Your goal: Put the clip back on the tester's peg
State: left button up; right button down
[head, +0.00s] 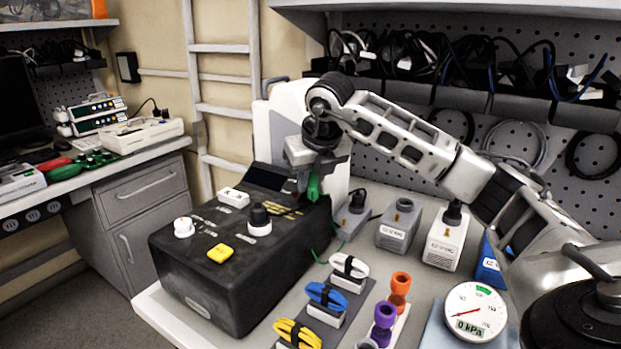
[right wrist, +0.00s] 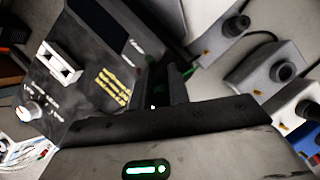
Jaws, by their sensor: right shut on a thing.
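The tester (head: 205,270) is a dark box on the bench with a white knob (head: 184,227), a yellow button and a black plug on a white base (head: 259,218) on its top. My right gripper (head: 314,176) is over the tester's back right corner, pointing down, and shut on the green clip (head: 314,188). A thin green lead hangs beside the box. In the right wrist view the dark fingers (right wrist: 163,88) are close to the tester's top (right wrist: 85,75), with a bit of green beside them. I cannot make out the peg, or whether the clip touches it. My left gripper is not in view.
Grey and white blocks (head: 398,228) stand to the right of the tester. In front are coiled white, blue and yellow leads (head: 326,296), orange and purple pieces (head: 384,318), and a round gauge (head: 475,312). A pegboard with cables (head: 520,150) is behind.

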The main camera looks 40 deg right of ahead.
jog(key=shift+d+r+p, duration=0.2)
jog(key=shift+r+p, duration=0.4)
jog(key=shift+p, duration=0.45)
jog(key=shift+a+r+p, duration=0.1)
jog(key=shift+r+p, duration=1.45)
jog(key=shift+r, duration=0.5)
jog(key=shift+f, duration=0.1)
